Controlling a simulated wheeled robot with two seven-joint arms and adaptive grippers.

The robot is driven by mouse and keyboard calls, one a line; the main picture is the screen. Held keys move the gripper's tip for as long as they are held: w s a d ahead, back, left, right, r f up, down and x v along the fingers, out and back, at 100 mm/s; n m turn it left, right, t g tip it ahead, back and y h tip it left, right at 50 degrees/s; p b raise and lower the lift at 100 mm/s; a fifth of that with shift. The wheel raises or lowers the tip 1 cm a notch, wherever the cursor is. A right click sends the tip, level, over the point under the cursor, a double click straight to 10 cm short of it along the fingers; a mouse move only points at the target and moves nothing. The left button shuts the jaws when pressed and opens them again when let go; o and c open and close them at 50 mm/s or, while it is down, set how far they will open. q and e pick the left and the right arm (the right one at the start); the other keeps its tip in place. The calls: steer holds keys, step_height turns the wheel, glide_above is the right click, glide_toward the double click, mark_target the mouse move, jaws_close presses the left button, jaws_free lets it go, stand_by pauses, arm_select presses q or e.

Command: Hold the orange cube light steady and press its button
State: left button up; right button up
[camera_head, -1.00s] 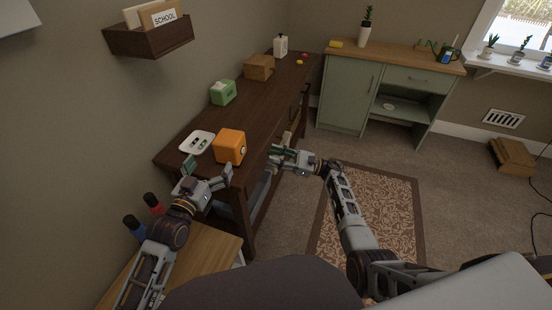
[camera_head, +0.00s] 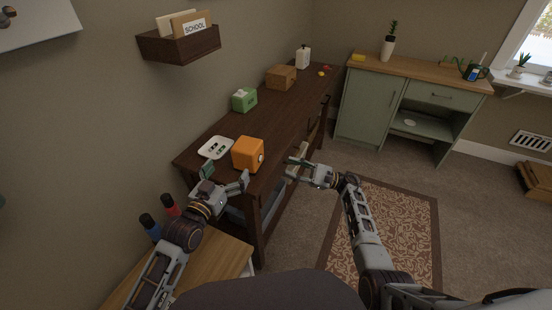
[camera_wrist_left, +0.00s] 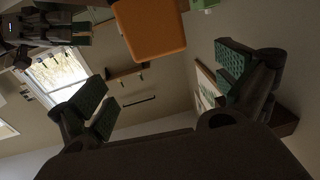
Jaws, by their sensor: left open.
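The orange cube light (camera_head: 248,154) sits on the near end of the dark wooden table (camera_head: 255,121), with a round pale button on its right side. It also shows at the top of the left wrist view (camera_wrist_left: 149,27), beyond the fingers. My left gripper (camera_head: 226,178) is open and empty, just in front of the cube and apart from it. In the left wrist view its green-padded fingers (camera_wrist_left: 165,88) are spread wide. My right gripper (camera_head: 293,172) is to the right of the cube, off the table's edge, with nothing seen in it. Its finger gap is too small to judge.
A white tray (camera_head: 215,148) lies left of the cube. A green box (camera_head: 245,99), a brown box (camera_head: 281,77) and a white bottle (camera_head: 303,58) stand farther back. A wall shelf (camera_head: 179,44) hangs above. Red and blue items (camera_head: 151,227) stand on the low wooden surface.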

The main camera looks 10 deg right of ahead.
mark_target(252, 138)
arm_select(q)
steer(key=shift+w, duration=0.1)
steer(key=shift+x, duration=6.75)
steer(key=shift+c, duration=0.3)
steer(key=c, duration=1)
steer(key=shift+f, duration=0.1)
arm_select(e)
jaws_close()
steer(key=shift+s, duration=0.1)
